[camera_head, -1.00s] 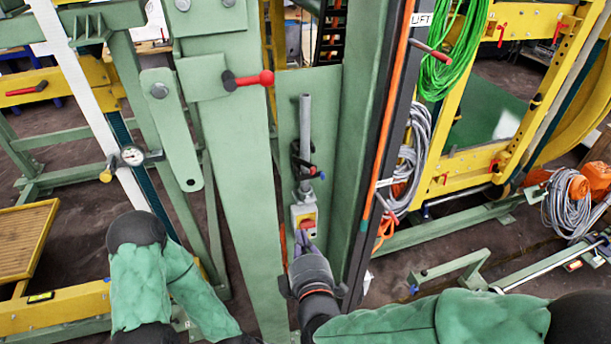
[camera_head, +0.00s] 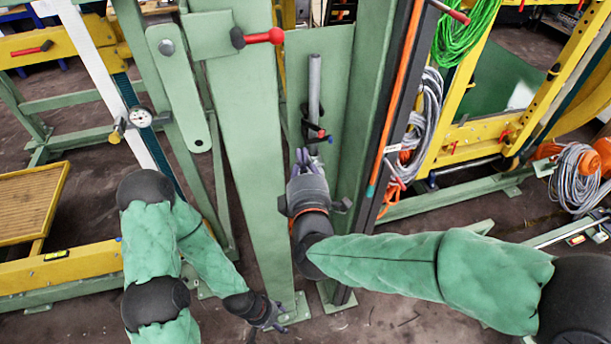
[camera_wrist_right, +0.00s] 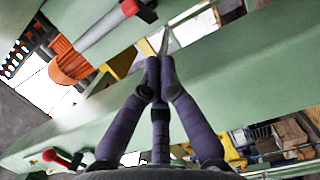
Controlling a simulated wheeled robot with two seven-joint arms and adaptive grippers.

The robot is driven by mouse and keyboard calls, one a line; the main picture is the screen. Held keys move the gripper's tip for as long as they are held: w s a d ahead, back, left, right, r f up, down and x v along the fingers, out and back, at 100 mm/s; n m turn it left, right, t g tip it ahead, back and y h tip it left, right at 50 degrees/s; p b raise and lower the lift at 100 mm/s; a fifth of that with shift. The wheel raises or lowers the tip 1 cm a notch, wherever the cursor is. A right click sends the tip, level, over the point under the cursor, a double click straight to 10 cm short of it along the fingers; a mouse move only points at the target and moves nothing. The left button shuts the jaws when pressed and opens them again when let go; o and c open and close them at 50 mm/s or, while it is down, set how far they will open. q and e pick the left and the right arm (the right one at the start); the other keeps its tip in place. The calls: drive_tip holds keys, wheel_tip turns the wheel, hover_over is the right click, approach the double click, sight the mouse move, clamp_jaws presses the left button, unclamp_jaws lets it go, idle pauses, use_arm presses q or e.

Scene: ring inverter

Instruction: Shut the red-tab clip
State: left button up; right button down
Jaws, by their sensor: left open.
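The red-tab clip (camera_head: 316,134) is a small black clip on the grey upright tube (camera_head: 315,85), against the green panel. In the right wrist view its black body (camera_wrist_right: 147,12) and red tab (camera_wrist_right: 130,7) show at the top edge, partly cut off. I cannot tell whether it is open. My right gripper (camera_head: 305,157) is just below the clip in the head view. In the right wrist view its three purple fingers (camera_wrist_right: 158,75) come together at the tips with nothing visible between them, apart from the clip. My left gripper (camera_head: 270,318) is open and empty, low by the post's foot.
A red-knobbed lever (camera_head: 258,37) sticks out of the green post (camera_head: 240,150) at upper left. An orange-edged dark rail (camera_head: 388,120) stands right of the panel. Coiled grey cable (camera_head: 425,120) and green cable (camera_head: 462,35) hang further right.

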sight(312, 127)
use_arm(q)
drive_tip(key=shift+f, duration=0.25)
use_arm(e)
drive_tip(key=shift+w+d, duration=0.4)
drive_tip(key=shift+w, duration=0.3)
drive_tip(key=shift+w+d, duration=0.35)
drive_tip(key=shift+w, duration=0.3)
drive_tip(key=shift+w+d, duration=0.4)
drive_tip(key=shift+w, duration=0.3)
use_arm(q)
drive_tip(key=shift+f+b, duration=0.2)
drive_tip(key=shift+b, duration=0.2)
use_arm(e)
drive_tip(key=shift+d, duration=0.15)
use_arm(q)
drive_tip(key=shift+f, duration=0.2)
use_arm(e)
drive_tip(key=shift+d+n+y, duration=0.2)
drive_tip(key=shift+n+y, duration=0.1)
drive_tip(key=shift+y, duration=0.1)
